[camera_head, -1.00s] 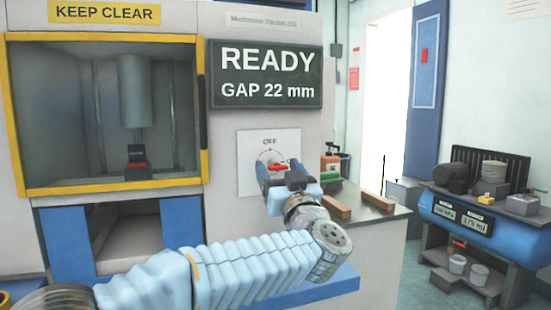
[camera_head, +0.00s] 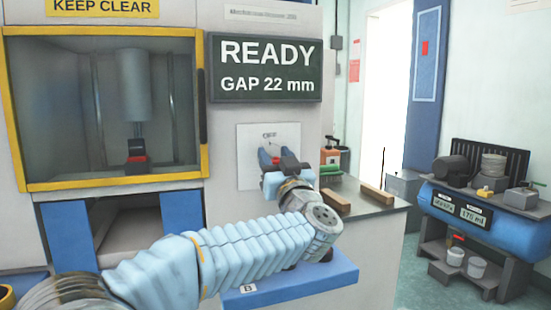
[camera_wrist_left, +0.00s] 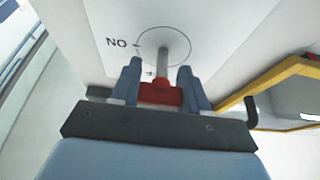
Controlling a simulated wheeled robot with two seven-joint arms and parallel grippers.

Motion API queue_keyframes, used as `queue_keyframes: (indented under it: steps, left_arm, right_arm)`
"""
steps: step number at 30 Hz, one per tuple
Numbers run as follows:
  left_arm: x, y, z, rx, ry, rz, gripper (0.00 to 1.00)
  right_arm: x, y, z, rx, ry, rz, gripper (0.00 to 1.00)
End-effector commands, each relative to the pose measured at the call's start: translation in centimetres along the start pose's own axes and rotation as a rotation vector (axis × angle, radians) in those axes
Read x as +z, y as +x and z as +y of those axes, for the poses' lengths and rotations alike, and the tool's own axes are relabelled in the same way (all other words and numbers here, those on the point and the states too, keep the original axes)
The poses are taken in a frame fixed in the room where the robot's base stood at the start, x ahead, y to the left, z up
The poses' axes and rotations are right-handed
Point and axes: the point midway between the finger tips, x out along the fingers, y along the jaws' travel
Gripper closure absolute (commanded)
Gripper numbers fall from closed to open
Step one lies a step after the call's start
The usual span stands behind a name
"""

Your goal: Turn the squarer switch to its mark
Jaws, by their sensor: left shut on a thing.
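The switch's red handle (camera_wrist_left: 160,95) sits between the two blue fingers of my left gripper (camera_wrist_left: 161,85) in the left wrist view. A grey shaft runs from it to a circle on the white switch plate (camera_head: 250,145). Lettering reading as "NO", probably "ON" upside down, stands by a short mark at the circle's left in that view. In the head view my left gripper (camera_head: 283,158) is at the plate, shut on the handle, and hides most of the dial. Small lettering shows above it. My right gripper is not in view.
The squarer's yellow-framed window (camera_head: 110,186) is left of the plate, with the READY, GAP 22 mm display (camera_head: 264,68) above. A bench with wooden blocks (camera_head: 376,195) stands to the right. A blue ledge (camera_head: 325,278) lies below my arm.

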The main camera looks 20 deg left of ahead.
Motion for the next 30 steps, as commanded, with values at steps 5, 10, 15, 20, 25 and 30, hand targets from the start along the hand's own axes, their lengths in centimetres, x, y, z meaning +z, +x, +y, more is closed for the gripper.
queue_keyframes:
  steps: [5,10,15,20,25,30]
  left_arm:
    - [0.1,0.0,0.0,-0.011,-0.025,0.0,0.86]
    - [0.1,-0.1,0.0,-0.04,-0.097,0.0,0.86]
    - [0.2,-0.1,-0.1,-0.09,-0.215,-0.001,0.86]
    - [0.2,-0.1,-0.2,-0.147,-0.352,-0.001,0.86]
    - [0.2,-0.1,-0.2,-0.209,-0.503,0.0,0.86]
    - [0.2,-0.1,-0.3,-0.272,-0.652,0.0,0.86]
  right_arm:
    - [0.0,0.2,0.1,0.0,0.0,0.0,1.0]
    - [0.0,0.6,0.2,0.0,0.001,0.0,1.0]
    - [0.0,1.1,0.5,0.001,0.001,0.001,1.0]
    - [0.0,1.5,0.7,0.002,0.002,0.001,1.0]
    - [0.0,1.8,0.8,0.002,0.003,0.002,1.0]
    - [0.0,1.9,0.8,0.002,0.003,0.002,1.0]
